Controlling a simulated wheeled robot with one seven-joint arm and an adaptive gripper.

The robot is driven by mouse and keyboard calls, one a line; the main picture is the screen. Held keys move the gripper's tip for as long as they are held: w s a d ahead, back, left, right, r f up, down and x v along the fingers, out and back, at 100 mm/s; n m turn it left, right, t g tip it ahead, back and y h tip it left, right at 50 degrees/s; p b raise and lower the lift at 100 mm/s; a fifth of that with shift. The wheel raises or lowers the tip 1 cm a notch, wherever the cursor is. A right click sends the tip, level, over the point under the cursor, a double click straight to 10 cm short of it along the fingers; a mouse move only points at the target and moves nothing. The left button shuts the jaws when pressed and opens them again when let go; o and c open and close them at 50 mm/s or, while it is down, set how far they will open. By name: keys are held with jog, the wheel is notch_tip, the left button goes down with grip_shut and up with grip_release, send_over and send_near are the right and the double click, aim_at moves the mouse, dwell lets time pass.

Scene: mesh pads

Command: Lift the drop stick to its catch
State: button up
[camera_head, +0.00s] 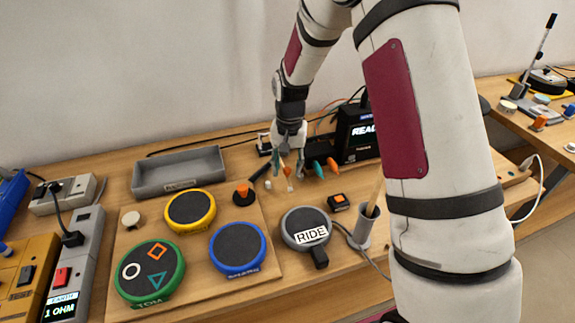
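No part is labelled as the drop stick. The likeliest match is a slanted pale stick (536,56) with a black top, which rises from a small grey base on the right-hand table. Its catch cannot be made out. My gripper (287,167) points down over the back middle of the main table, far to the left of that stick. A small orange-tipped piece shows at or between its fingertips. Whether the fingers are open or shut on it is too small to tell.
Teal (319,170) and orange (333,164) cones lie beside my gripper, near a black display box (359,131). A grey tray (180,172), round coloured pads and a RIDE pad (300,222) stand to the left and front. A grey cup (364,226) holds a stick.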

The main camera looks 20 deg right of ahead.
grip_shut()
